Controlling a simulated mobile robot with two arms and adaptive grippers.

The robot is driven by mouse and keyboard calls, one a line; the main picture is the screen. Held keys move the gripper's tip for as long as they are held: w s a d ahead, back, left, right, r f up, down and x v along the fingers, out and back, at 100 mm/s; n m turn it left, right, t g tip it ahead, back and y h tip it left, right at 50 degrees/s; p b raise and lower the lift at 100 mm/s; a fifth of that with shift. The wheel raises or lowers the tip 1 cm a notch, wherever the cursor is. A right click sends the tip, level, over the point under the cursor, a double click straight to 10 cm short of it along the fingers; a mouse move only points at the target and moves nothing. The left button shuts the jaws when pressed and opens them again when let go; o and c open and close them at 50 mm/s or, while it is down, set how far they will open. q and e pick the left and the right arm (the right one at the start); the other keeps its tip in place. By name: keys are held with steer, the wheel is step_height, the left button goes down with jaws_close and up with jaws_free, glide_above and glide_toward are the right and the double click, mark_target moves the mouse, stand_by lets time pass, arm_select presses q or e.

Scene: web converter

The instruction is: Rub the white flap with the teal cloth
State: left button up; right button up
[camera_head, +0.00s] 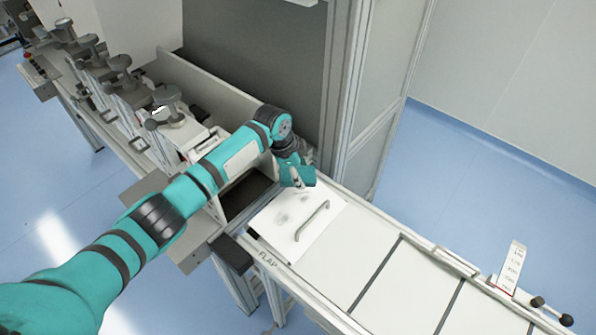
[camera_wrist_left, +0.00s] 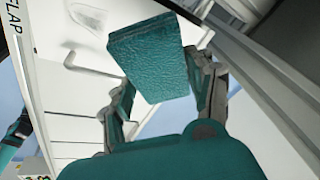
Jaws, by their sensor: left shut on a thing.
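The white flap (camera_head: 285,240) lies at the middle of the machine in the head view, with a bent grey handle, grey smudges and the label "FLAP" by its front edge. It also shows at the upper left of the wrist view (camera_wrist_left: 50,42). My left gripper (camera_head: 298,180) is at the flap's far edge, beyond the smudges. It is shut on the teal cloth (camera_wrist_left: 150,58), a thick block-like pad between the two fingers (camera_wrist_left: 163,82). Whether the cloth touches the flap cannot be told. My right gripper is not in view.
A tall grey cabinet frame (camera_head: 352,100) rises just behind the gripper. Clamp-like knobs (camera_head: 165,105) line the machine at the upper left. Flat white panels (camera_head: 400,290) extend to the right, with a small upright label card (camera_head: 511,266). Blue floor lies around.

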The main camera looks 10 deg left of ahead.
mark_target(311, 177)
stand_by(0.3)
arm_select(q)
steer(key=shift+d+r, duration=0.15)
steer(key=shift+d, duration=0.2)
steer(key=shift+s+d+r+n, duration=0.2)
steer(key=shift+d+r+n, duration=0.1)
steer(key=shift+d+r, duration=0.2)
steer(key=shift+s+d+r+n, duration=0.2)
steer(key=shift+d+r+n, duration=0.15)
steer(key=shift+d, duration=0.15)
steer(key=n, duration=0.1)
steer(key=r, duration=0.1)
steer(key=n, duration=0.1)
steer(key=shift+s+a+r+n+t+p, duration=0.3)
steer(key=shift+s+a+r+n+p, duration=0.05)
steer(key=shift+r+p, duration=0.05)
steer(key=s+a+n+t, duration=0.1)
steer(key=s+a+n, duration=0.2)
steer(key=a+n, duration=0.35)
steer(key=shift+m, duration=0.65)
steer(key=f, duration=0.3)
steer(key=a+f, duration=0.1)
steer(key=f, duration=0.1)
steer(key=shift+f, duration=0.3)
steer(key=shift+f, duration=0.1)
